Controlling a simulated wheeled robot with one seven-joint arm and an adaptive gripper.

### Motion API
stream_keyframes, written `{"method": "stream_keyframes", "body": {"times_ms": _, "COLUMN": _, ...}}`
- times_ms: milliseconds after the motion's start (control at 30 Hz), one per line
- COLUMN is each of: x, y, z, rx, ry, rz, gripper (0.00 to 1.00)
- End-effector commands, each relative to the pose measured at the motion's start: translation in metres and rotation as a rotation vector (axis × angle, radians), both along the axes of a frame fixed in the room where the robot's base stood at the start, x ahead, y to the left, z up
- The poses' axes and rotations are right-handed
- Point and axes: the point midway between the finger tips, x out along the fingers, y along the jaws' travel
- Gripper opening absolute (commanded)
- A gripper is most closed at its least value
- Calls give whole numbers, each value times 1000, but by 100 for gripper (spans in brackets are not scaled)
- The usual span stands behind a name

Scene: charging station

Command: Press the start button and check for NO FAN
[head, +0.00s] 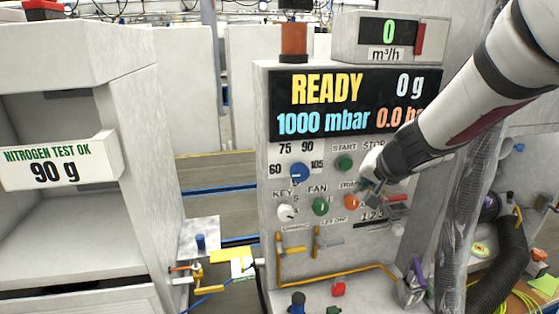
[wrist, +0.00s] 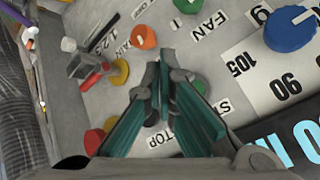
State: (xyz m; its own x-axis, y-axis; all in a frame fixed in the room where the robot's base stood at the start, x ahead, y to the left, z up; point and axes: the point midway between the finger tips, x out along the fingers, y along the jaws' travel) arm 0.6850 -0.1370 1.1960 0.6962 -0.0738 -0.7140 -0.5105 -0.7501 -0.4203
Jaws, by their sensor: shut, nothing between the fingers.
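The grey control panel (head: 270,250) carries a black display (head: 345,103) reading READY, 0 g, 1000 mbar and a partly hidden 0.0 bar. The green START button (head: 345,163) is under its START label in the head view. In the wrist view a green button (wrist: 201,87), partly behind a finger, is beside the partly covered START label. The green FAN knob (head: 320,206) is lower left. My gripper (head: 373,194) is shut and empty, in front of the panel, right of and below START. It also shows in the wrist view (wrist: 160,62); contact cannot be told.
A blue knob (head: 299,172) is left of START, and an orange knob (head: 351,202) is close to my gripper. Yellow pipes (head: 290,279) run along the panel's lower part. A plastic-wrapped column (head: 464,190) stands to the right, and a white cabinet (head: 130,150) to the left.

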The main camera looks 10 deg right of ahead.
Motion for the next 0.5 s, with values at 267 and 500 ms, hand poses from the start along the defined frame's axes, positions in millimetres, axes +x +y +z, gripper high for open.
{"method": "stream_keyframes", "body": {"times_ms": 267, "x": 32, "y": 1, "z": 2, "rx": 2, "ry": 2, "rz": 4, "gripper": 0}}
{"method": "stream_keyframes", "body": {"times_ms": 500, "x": 51, "y": 0, "z": 1, "rx": 1, "ry": 1, "rz": 2, "gripper": 0}}
